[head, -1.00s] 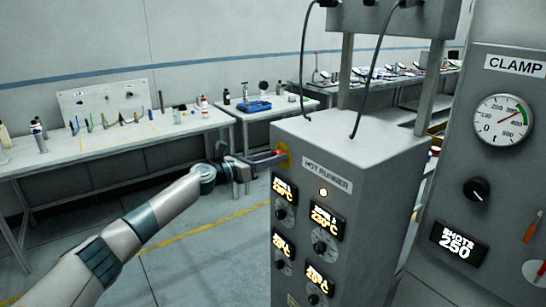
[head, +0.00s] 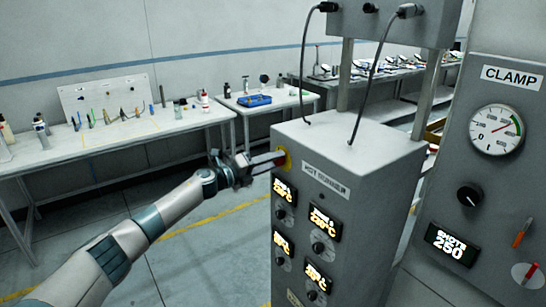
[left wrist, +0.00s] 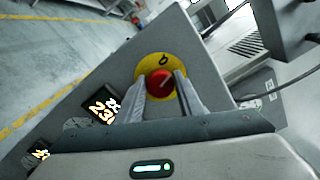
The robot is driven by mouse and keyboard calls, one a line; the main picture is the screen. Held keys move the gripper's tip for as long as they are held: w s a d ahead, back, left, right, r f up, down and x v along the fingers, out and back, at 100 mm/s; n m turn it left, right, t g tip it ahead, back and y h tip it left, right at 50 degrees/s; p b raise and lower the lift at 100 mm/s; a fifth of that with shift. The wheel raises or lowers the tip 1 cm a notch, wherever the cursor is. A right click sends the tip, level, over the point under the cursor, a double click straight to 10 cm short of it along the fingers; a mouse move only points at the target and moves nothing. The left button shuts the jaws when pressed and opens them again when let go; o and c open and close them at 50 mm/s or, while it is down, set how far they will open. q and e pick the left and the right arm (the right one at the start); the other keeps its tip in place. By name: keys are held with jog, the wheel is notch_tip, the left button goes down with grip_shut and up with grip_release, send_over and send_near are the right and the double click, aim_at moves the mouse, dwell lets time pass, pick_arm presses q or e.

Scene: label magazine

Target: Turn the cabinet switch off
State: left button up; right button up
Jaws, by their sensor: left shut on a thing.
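The hot runner cabinet (head: 345,165) is a grey box with a red rotary switch (left wrist: 160,83) on a yellow round plate (left wrist: 143,68). In the head view the yellow plate (head: 286,163) shows at the cabinet's upper left. My left gripper (head: 278,159) is shut on the red knob, with one finger on each side of it in the left wrist view. The knob's pale line slants toward the upper right there, and a dark mark is on the plate above it. The cabinet's round lamp (head: 322,195) is dark. My right gripper is out of view.
Several lit temperature displays (head: 325,223) with dials cover the cabinet front. Two cables (head: 370,85) hang above its top. The clamp panel (head: 487,185) stands close on the right. A white workbench (head: 110,140) is behind my left arm.

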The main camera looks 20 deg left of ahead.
pick_arm(q)
jog(key=shift+f+n+p, duration=0.1)
jog(key=shift+n+p, duration=1.3)
jog(key=shift+n, duration=1.4)
jog(key=o, duration=1)
jog(key=shift+a, duration=0.1)
jog(key=b+v, duration=0.6)
jog(key=v, duration=1.1)
